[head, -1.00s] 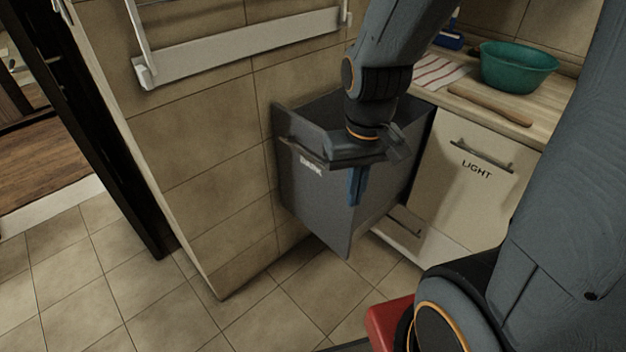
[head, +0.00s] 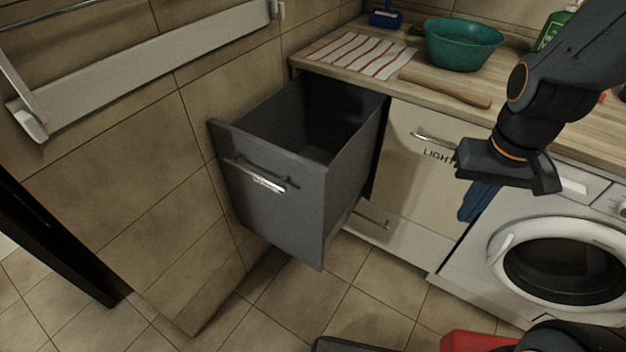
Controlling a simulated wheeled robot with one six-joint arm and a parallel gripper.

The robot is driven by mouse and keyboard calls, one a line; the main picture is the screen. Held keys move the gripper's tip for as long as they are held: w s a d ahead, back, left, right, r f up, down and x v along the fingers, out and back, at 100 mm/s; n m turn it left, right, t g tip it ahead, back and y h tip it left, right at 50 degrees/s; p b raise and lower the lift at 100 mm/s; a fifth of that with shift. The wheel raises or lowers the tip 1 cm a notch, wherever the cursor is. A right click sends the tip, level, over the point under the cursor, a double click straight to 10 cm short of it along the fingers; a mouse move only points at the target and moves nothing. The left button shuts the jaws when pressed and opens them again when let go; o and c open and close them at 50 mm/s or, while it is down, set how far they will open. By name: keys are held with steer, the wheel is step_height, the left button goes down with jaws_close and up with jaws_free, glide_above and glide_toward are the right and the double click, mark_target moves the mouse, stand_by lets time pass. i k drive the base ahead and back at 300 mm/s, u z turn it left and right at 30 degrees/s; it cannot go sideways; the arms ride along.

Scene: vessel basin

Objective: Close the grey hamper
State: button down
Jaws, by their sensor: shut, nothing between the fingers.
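The grey hamper (head: 275,208) is a deep pull-out bin under the counter at the left. It stands far out from the cabinet front, and its dark inside shows from above. A metal bar handle (head: 258,175) with a label behind it runs across its front. My gripper (head: 478,202) is shut and empty, pointing down with blue fingers. In the picture it is right of the hamper, in front of the cream LIGHT door and the washing machine, apart from the hamper.
The cream LIGHT front (head: 415,185) with its handle is closed. A white washing machine (head: 520,225) stands to its right. The counter holds a striped cloth (head: 360,55), a green bowl (head: 462,45) and a rolling pin (head: 445,91). A towel rail (head: 150,60) is on the left wall. Tiled floor lies before the hamper.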

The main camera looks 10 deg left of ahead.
mark_target(296, 166)
steer(key=z, duration=0.15)
steer(key=i, duration=0.9)
steer(key=u, duration=2.4)
